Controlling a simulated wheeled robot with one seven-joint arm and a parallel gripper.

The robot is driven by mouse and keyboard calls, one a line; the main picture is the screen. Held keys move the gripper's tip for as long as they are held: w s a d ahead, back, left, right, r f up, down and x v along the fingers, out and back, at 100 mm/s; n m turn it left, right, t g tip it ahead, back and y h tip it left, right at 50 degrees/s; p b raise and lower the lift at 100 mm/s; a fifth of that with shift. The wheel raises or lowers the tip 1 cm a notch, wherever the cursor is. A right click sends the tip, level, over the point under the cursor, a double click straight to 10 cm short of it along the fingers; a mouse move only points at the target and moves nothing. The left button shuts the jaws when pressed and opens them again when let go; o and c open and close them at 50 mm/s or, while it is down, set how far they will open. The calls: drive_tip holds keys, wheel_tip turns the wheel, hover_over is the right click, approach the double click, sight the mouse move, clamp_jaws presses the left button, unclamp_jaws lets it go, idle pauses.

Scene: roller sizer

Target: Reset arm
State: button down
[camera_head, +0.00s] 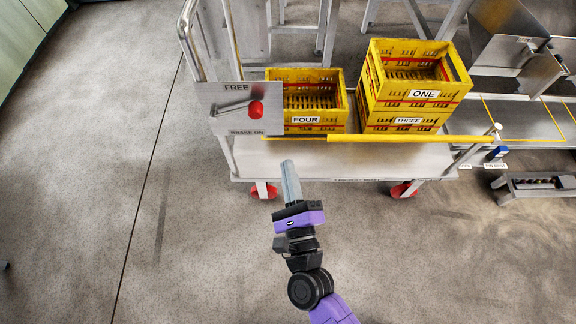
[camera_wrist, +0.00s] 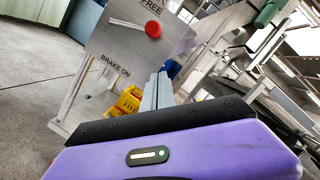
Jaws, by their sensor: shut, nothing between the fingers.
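My gripper (camera_head: 288,165) is shut and empty, its grey fingers together. In the wrist view the shut fingers (camera_wrist: 157,90) point toward the trolley's sign plate (camera_wrist: 125,45). My purple wrist shows behind the fingers. I see nothing held and no contact with the trolley, though the exact distance to it cannot be told.
A trolley (camera_head: 245,165) carries yellow crates: FOUR (camera_head: 305,121), and ONE (camera_head: 424,94) stacked on THREE (camera_head: 408,121). Its plate (camera_head: 232,100) reads FREE and BRAKE ON, with a red knob (camera_head: 256,109). Metal machinery (camera_head: 510,40) stands right. Floor (camera_head: 80,200) at left is clear.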

idle(0.4)
drive_tip(key=s+d+r+n+g+h, duration=0.1)
drive_tip(key=s+d+r+n+g, duration=0.15)
drive_tip(key=s+d+n, duration=0.5)
drive_tip(key=s+d+r+n+g+h, duration=0.1)
drive_tip(key=s+d+r+n, duration=0.3)
drive_tip(key=s+n, duration=0.65)
drive_tip(key=s+d+r+n+g+h, duration=0.1)
drive_tip(key=s+d+r+n, duration=0.1)
drive_tip(key=s+d+n, duration=0.7)
wheel_tip(320, 180, up, 14)
drive_tip(key=s+a+m+p, duration=0.1)
drive_tip(key=a+m+p, duration=0.1)
drive_tip(key=p, duration=1.2)
drive_tip(key=shift+s, duration=0.4)
